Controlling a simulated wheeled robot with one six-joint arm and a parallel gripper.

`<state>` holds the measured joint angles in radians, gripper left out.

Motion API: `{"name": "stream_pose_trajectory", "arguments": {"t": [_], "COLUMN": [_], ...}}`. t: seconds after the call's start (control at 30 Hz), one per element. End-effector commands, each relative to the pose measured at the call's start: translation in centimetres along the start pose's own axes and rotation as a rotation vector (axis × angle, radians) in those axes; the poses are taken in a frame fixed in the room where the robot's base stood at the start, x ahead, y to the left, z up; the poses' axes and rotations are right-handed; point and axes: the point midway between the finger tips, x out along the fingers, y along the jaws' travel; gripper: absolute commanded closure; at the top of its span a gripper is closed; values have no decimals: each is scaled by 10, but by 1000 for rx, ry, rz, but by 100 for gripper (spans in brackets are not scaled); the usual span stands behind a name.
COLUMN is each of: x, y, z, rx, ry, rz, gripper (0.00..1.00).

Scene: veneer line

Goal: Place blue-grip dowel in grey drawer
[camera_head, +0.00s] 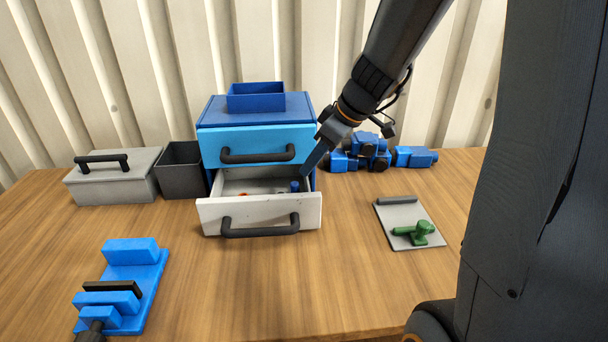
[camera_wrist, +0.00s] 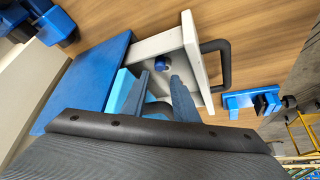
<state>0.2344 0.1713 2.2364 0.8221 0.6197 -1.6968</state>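The grey drawer (camera_head: 212,214) is pulled out at the bottom of a blue cabinet (camera_head: 206,148); it also shows in the wrist view (camera_wrist: 202,72). A small blue piece (camera_head: 295,186), apparently the blue grip of the dowel, is inside near the drawer's right front; it shows in the wrist view (camera_wrist: 161,63). The rest of the dowel cannot be made out. My gripper (camera_head: 306,174) is over the drawer's right side. In the wrist view its two fingers (camera_wrist: 157,82) are apart with nothing between them, and the blue piece lies just past their tips.
A small orange-red item (camera_head: 243,194) lies in the drawer. A blue open box (camera_head: 256,103) tops the cabinet. A grey lidded box (camera_head: 110,183) and dark bin (camera_head: 181,176) stand left. Blue blocks (camera_head: 365,150), a clipboard (camera_head: 392,217) with a green tool (camera_head: 418,233), and a blue fixture (camera_head: 133,276) surround clear table.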

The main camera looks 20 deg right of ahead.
Motion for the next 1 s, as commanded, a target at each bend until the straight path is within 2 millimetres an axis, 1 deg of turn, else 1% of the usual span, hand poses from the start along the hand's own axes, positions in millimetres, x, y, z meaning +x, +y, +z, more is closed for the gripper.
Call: {"name": "stream_pose_trajectory", "arguments": {"t": [0.03, 0.1, 0.2, 0.33, 0.5, 1.0], "x": [-9, -19, -31, -41, -44, -44], "y": [1, 1, 1, 0, 0, 0], "z": [0, 0, 0, 0, 0, 0], "rx": [-1, 0, -1, -1, 0, 0], "ry": [3, 2, 2, 1, 0, 0], "rz": [4, 4, 3, 1, -1, 0], "gripper": [73, 73, 73, 73, 73, 73]}}
